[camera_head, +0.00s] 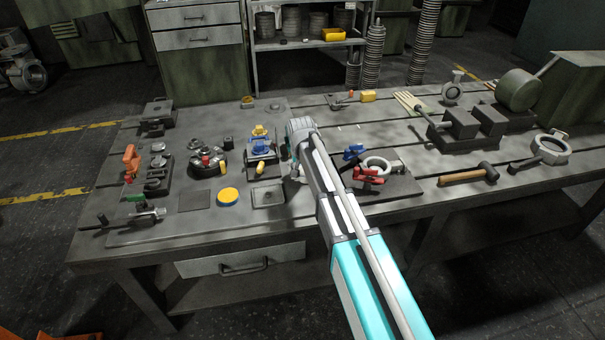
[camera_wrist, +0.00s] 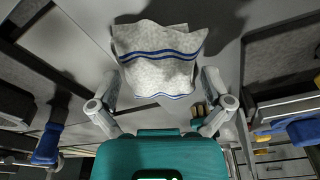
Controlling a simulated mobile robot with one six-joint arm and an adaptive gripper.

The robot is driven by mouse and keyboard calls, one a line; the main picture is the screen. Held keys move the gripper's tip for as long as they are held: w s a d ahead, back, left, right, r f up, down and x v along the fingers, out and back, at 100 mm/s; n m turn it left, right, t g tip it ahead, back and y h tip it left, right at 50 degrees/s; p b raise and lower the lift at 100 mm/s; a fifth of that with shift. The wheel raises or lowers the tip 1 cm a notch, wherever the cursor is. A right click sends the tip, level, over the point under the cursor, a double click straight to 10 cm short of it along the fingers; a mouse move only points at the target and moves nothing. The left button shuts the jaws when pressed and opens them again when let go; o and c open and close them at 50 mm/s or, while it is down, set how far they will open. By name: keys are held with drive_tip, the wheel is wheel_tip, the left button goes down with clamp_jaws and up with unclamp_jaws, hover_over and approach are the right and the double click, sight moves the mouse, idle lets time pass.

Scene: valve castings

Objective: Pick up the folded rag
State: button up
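The folded rag (camera_wrist: 158,58) is pale grey-white with blue stripes and fills the upper middle of the wrist view. It lies on the grey tabletop. My gripper (camera_wrist: 160,88) has its two fingers spread wide, one near each side edge of the rag, with the near part of the rag between them. I cannot tell whether either finger touches it. In the head view, my arm covers most of this spot, and my fingers and the rag cannot be made out clearly.
The workbench (camera_head: 230,222) is crowded. Left of my arm are blue and yellow valve parts (camera_head: 260,145) and a yellow disc (camera_head: 228,196). Right of it are a red clamp (camera_head: 368,176), a metal ring (camera_head: 377,164) and a hammer (camera_head: 468,175). Bare tabletop lies behind my arm.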

drive_tip(key=c, duration=1)
drive_tip(key=shift+o, duration=0.2)
drive_tip(key=shift+r, duration=0.15)
wheel_tip(320, 180, up, 3)
drive_tip(key=p, duration=0.3)
drive_tip(key=s+d+r+p, duration=0.7)
drive_tip(key=s+r+p, duration=0.2)
drive_tip(key=s, duration=0.3)
drive_tip(key=shift+d+r+p, duration=0.15)
drive_tip(key=shift+r+p, duration=0.2)
drive_tip(key=shift+p, duration=0.15)
